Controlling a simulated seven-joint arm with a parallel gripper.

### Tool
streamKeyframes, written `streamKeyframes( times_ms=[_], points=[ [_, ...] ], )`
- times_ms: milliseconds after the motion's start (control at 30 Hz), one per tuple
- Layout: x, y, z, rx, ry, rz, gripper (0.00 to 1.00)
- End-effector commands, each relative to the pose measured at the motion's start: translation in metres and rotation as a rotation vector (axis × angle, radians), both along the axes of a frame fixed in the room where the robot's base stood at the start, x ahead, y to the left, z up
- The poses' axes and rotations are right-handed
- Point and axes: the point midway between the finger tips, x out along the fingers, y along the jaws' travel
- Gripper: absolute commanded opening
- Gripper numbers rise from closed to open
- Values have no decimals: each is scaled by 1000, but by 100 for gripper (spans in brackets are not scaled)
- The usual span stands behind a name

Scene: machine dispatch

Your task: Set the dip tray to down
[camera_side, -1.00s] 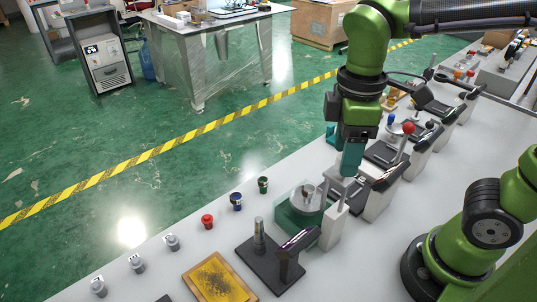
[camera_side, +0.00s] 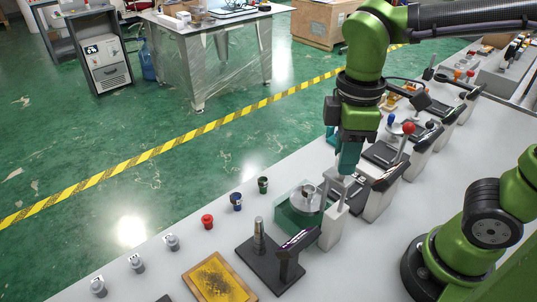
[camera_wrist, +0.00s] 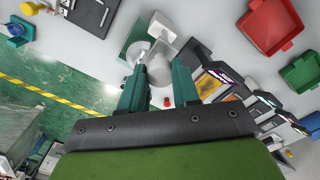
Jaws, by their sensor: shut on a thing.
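The dip tray looks to be the round grey dish (camera_side: 307,197) at a clear green-tinted basin (camera_side: 285,218). A pale upright bracket (camera_side: 334,228) stands beside it. My gripper (camera_side: 345,175) is just behind and right of the dish, pointing down, shut on a pale grey part beside the dish, likely its arm or handle. In the wrist view, my teal fingers (camera_wrist: 159,75) stand either side of this grey part (camera_wrist: 158,66), and the basin (camera_wrist: 133,38) is just beyond. The exact grip contact is partly hidden, and I cannot tell the dish's exact height in the basin.
A black stand with a metal post (camera_side: 259,238) and a yellow framed pad (camera_side: 218,280) are in front. Red (camera_side: 207,221), blue (camera_side: 236,201) and green (camera_side: 263,185) buttons line the left edge. A red-knobbed lever (camera_side: 408,128) and other devices stand close on the right.

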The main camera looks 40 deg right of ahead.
Motion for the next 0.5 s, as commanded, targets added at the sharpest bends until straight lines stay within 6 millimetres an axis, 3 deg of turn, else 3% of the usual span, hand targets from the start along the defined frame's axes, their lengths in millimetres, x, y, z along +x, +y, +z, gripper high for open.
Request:
streamKeyframes(
  times_ms=[300, 500],
  points=[
    [0, 0, -58, -1, 3, 3, 0],
    [0, 0, -73, 1, -1, 1, 0]
  ],
)
